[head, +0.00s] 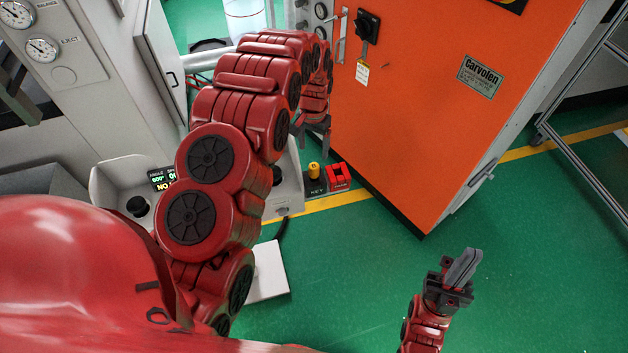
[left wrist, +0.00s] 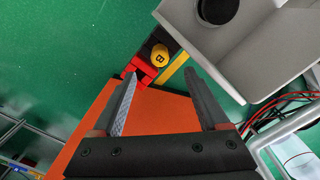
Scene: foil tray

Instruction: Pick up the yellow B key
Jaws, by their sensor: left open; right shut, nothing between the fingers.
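The yellow B key (head: 314,169) is a small yellow cylinder standing in a black holder marked KEY (head: 317,188). In the left wrist view the key's round top (left wrist: 159,56) shows a black B. My left gripper (head: 311,133) is open, with its fingers pointing down above and behind the key in the head view. In the left wrist view its fingertips (left wrist: 159,74) lie to either side of the line to the key, which is beyond them and not touched. My right gripper (head: 463,268) is shut and empty, low at the right.
A red slotted block (head: 338,177) sits right beside the key holder. An orange cabinet (head: 430,90) stands close behind and right. A grey console with a black knob (head: 139,206) is at the left. The green floor (head: 540,240) is clear around my right gripper.

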